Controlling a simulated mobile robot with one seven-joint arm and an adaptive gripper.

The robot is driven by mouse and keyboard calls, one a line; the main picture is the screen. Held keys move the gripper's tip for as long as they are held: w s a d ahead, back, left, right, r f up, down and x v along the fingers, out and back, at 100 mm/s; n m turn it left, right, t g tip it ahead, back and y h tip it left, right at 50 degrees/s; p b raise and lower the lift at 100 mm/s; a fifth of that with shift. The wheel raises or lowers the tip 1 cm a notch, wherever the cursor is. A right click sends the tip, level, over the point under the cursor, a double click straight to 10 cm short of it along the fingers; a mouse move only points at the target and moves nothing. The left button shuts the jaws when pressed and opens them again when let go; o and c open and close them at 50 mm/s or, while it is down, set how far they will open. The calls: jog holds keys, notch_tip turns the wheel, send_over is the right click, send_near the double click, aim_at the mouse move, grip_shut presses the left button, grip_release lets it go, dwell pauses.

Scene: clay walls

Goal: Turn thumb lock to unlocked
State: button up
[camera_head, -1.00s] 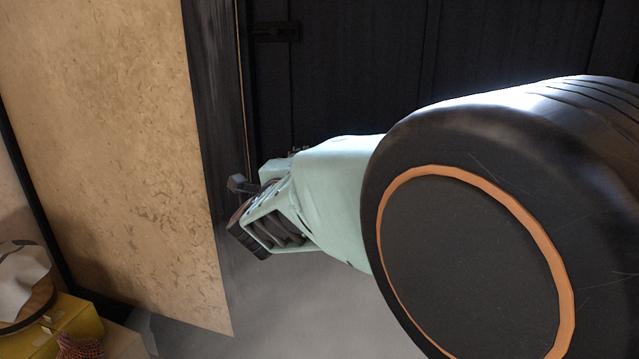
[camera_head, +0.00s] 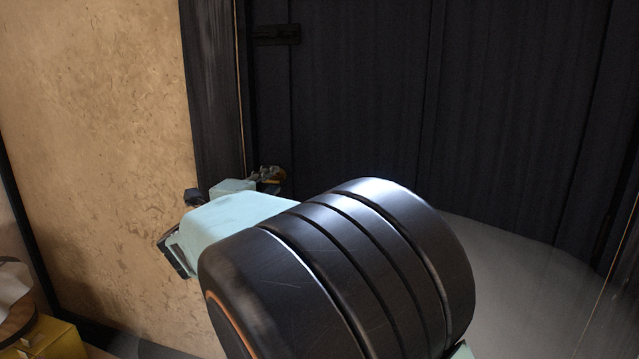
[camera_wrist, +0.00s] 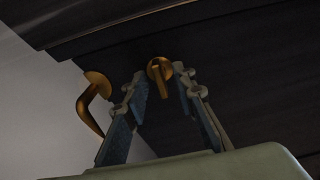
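The thumb lock (camera_wrist: 160,71) is a small brass turn piece on a round plate on the dark door, in the upper middle of the wrist view. Its tab points down in that picture. My gripper (camera_wrist: 162,80) is open, with one finger to each side of the lock in the picture; I cannot tell whether either touches it. A curved brass door handle (camera_wrist: 94,101) is left of the left finger. In the head view my arm hides most of the gripper, and small brownish parts (camera_head: 270,176) show beyond the wrist near the door edge.
The dark panelled door (camera_head: 360,90) fills the back. A black latch (camera_head: 276,34) sits high near its left edge. A tan clay wall (camera_head: 95,130) stands to the left. A yellow box (camera_head: 52,340) is at the lower left. Grey floor (camera_head: 535,290) is clear at the right.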

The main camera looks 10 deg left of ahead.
jog(key=shift+w+d, duration=0.1)
jog(key=shift+w, duration=0.8)
jog(key=shift+c, duration=0.5)
grip_shut()
